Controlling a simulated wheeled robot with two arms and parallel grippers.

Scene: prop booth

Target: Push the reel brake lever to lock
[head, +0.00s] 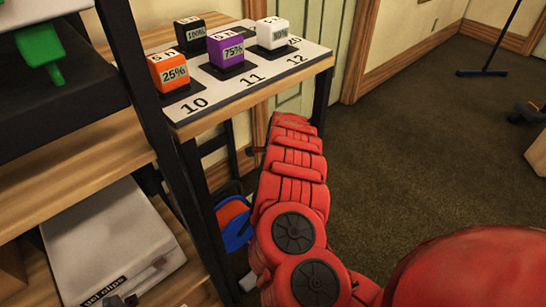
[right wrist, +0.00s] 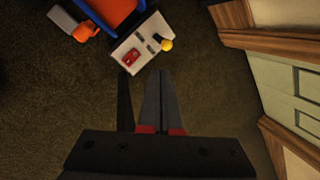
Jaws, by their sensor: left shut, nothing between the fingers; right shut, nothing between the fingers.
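The cable reel (head: 232,222), orange with blue rims, stands low beside the shelf in the head view, partly hidden by my red right arm. Its blue and orange edge is at the top of the right wrist view (right wrist: 112,10). Beside it there is a pale panel (right wrist: 128,42) with a red part and a dark lever with a yellow knob (right wrist: 166,45). My right gripper (right wrist: 152,72) is shut and empty, its tips just short of the panel; it is hidden in the head view.
A shelf top (head: 255,105) holds several labelled cubes on a numbered mat. A white box (head: 105,235) lies on the lower shelf. A dark post (head: 135,70) stands at left. In the right wrist view, a door frame (right wrist: 270,40) is at right. Carpet is open at right.

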